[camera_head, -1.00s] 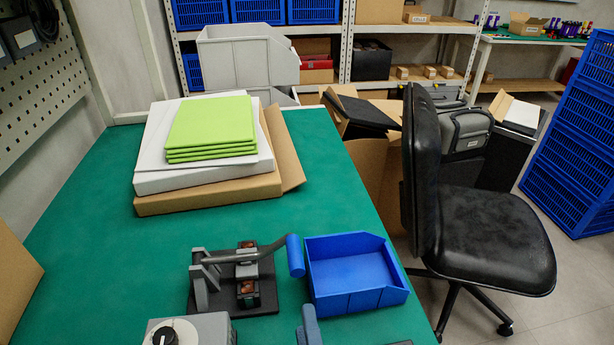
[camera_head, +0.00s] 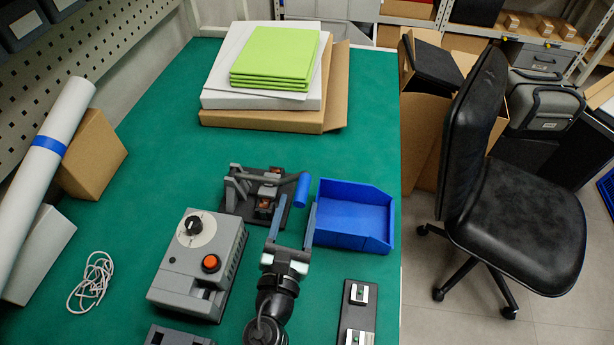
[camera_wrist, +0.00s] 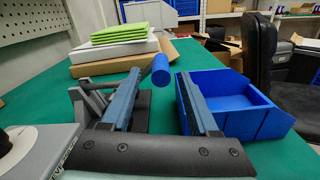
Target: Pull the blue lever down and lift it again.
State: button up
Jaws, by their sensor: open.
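The lever's blue cylindrical handle (camera_head: 303,189) sits at the right end of a grey arm on a small black-based press (camera_head: 243,208). The lever arm lies roughly level, with copper-coloured parts beneath it. My gripper (camera_head: 294,218) is open and empty, just in front of the handle. In the wrist view the blue handle (camera_wrist: 160,69) shows beyond the fingertips, between the two fingers (camera_wrist: 156,76). The fingers look apart from it. The left finger partly hides the press in the wrist view.
A blue bin (camera_head: 350,215) stands close to the right of my gripper. A grey control box (camera_head: 198,262) with an orange button is at the left. A black fixture (camera_head: 357,315) lies front right. Green folders on boxes (camera_head: 275,60) stand behind; the green table (camera_head: 160,130) is clear at back left.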

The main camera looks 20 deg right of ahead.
aim_at(306, 182)
jog(key=x, duration=0.7)
jog(key=shift+w+d, duration=0.2)
jog(key=shift+d, duration=0.05)
jog(key=c, duration=0.9)
grip_shut()
jog(key=shift+s+d+f, duration=0.1)
jog(key=shift+f, duration=0.05)
